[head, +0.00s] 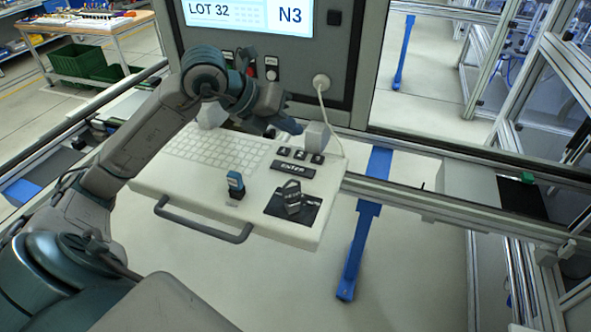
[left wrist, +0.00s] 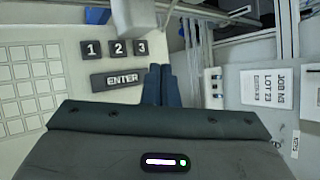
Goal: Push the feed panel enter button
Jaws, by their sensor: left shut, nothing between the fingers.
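The dark ENTER button (head: 292,168) is a wide key on the light feed panel shelf (head: 180,190), just in front of the smaller 1, 2, 3 keys (head: 300,155). It also shows in the left wrist view (left wrist: 118,79), left of the fingers. My left gripper (head: 298,128) hangs above the back of the panel, behind the number keys in the head view. Its blue fingers (left wrist: 161,85) are together and empty. They appear beside the right end of the ENTER button in the wrist view, with no contact that I can make out. My right gripper is not in view.
A white keyboard (head: 215,150) lies left of the keys. A small blue-topped device (head: 236,186) and a dark object (head: 292,196) on a black pad stand in front. A screen (head: 247,17) reading LOT 32, N3 rises behind. A white cable (head: 328,110) hangs right of the gripper.

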